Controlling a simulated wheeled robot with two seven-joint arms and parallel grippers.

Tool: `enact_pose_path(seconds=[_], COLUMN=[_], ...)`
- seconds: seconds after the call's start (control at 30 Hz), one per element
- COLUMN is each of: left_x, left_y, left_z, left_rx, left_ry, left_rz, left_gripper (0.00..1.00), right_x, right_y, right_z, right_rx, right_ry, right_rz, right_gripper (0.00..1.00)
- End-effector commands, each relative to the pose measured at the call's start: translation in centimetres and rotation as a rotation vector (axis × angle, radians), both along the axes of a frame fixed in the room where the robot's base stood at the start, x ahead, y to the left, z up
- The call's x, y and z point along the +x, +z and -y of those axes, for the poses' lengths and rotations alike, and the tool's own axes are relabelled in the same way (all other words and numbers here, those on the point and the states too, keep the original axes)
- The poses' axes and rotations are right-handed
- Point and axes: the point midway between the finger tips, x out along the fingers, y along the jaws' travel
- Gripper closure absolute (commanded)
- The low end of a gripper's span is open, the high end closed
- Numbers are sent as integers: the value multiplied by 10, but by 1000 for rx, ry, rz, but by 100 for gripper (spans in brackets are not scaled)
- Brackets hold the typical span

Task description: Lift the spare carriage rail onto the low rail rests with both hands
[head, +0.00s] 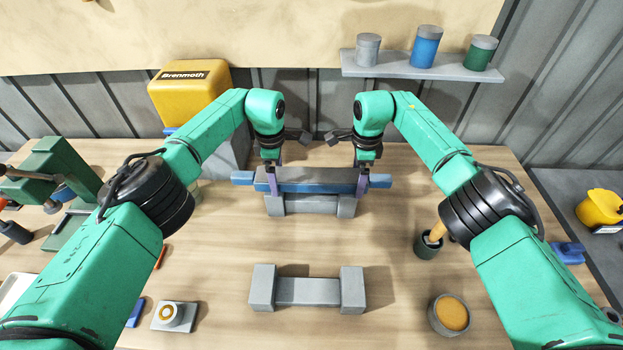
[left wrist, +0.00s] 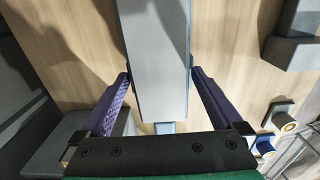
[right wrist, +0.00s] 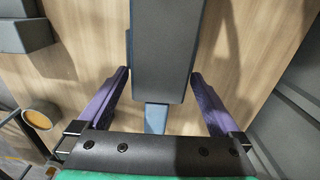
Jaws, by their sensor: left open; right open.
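The carriage rail (head: 318,187), blue with a grey top, lies level from left to right at the back middle of the bench, on or just above a grey rest stand (head: 310,205). A second, similar grey stand (head: 307,291) with two end blocks is bare nearer to me. My left gripper (head: 273,182) is open, with its purple fingers either side of the rail's left part; the rail shows between them in the left wrist view (left wrist: 158,60). My right gripper (head: 361,184) is open around the right part, also seen in the right wrist view (right wrist: 165,50). Gaps show beside the rail.
A yellow Brenmoth container (head: 190,95) stands back left and a green machine (head: 65,170) far left. A dark cup with a wooden handle (head: 428,245) and a round pot (head: 450,315) stand right. Bench between the two stands is clear.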

Motion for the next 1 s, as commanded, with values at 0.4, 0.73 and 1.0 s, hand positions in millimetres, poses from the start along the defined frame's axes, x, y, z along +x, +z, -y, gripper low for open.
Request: enact_pose_path(seconds=[0.4, 0.73, 1.0], left_x=[0, 0, 1], left_y=[-2, -1, 8], left_z=[0, 0, 1], left_rx=[0, -1, -3], left_ry=[-1, -1, -1], left_rz=[1, 1, 4], left_gripper=[54, 100, 100], right_x=[0, 0, 1], right_y=[-2, -1, 7], right_z=[0, 0, -1], right_rx=[0, 0, 2], right_ry=[0, 0, 0], right_rz=[0, 0, 4], right_gripper=[54, 100, 100])
